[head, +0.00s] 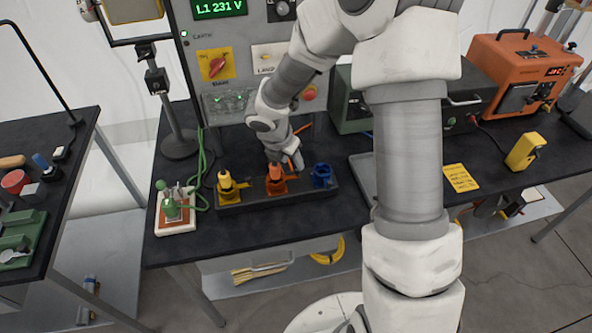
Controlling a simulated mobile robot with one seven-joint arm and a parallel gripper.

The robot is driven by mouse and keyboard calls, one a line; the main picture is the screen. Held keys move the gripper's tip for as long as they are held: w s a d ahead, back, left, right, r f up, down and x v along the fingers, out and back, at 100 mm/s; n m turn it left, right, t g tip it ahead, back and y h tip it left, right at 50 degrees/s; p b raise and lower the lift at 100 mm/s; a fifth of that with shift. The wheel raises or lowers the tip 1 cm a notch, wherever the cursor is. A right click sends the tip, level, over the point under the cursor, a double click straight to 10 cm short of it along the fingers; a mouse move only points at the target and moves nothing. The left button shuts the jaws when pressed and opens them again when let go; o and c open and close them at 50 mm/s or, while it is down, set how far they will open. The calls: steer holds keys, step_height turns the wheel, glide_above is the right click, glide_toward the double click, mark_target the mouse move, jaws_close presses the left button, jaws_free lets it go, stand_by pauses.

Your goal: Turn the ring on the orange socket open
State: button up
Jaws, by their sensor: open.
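The orange socket (275,187) sits in the middle of a black tray (246,207) on the dark bench. Its ring is too small to make out, and my gripper partly covers it. My gripper (284,168) points down at the orange socket, right over its top. It is open, but I cannot tell whether its fingers touch the ring. A yellow socket (227,187) stands to the left in the tray and a blue socket (321,175) to the right.
A panel with a red rotary switch (214,66) rises behind. A yellow meter (525,151) and an orange instrument (522,75) stand at right.

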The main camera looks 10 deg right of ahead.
mark_target(297, 170)
steer(key=x, duration=0.6)
steer(key=shift+f+b, duration=0.2)
steer(key=shift+b, duration=0.15)
jaws_close()
